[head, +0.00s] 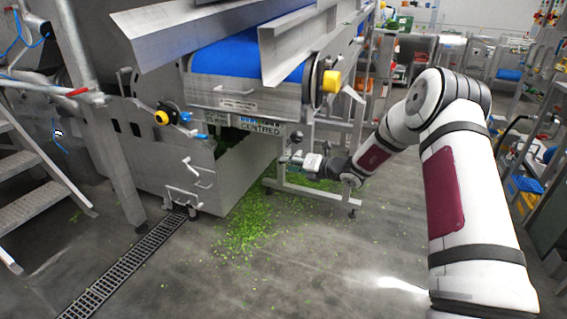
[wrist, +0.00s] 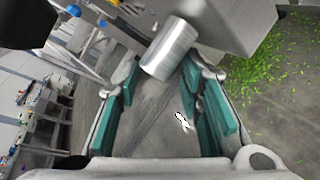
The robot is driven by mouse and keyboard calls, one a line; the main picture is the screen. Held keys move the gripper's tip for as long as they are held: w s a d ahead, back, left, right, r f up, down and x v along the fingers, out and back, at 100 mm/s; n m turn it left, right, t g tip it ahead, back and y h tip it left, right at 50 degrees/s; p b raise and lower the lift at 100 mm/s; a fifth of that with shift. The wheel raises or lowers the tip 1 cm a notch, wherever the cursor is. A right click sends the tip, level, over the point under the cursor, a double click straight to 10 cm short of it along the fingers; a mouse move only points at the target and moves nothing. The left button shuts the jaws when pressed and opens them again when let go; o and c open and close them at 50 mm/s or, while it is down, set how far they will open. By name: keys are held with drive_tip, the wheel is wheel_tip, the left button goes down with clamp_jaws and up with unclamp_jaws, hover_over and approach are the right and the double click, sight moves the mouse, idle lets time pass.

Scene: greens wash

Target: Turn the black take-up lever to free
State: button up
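My gripper (head: 290,157) is in front of the conveyor frame, just below the sign reading "CENTRED" (head: 260,126). In the wrist view my gripper (wrist: 161,80) has its teal finger pads apart, with nothing clearly held between them. A bright metal cylinder (wrist: 170,48) is at or just beyond the fingertips; I cannot tell whether they touch it. A small dark piece (head: 297,136) above my gripper in the head view may be the black take-up lever, but it is too small to be sure. A grey metal block (wrist: 230,22) is beside the cylinder.
The blue belt (head: 235,55) runs above. Yellow knobs are at its left (head: 162,118) and right (head: 331,81). A hinged metal panel (head: 240,175) stands left of my gripper. Green leaf scraps (head: 245,225) litter the floor by a drain grate (head: 125,265). Open floor lies in front.

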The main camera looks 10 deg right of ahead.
drive_tip(key=v, duration=0.7)
drive_tip(key=shift+s, duration=0.25)
drive_tip(key=shift+d+r, duration=0.1)
drive_tip(key=shift+d, duration=0.05)
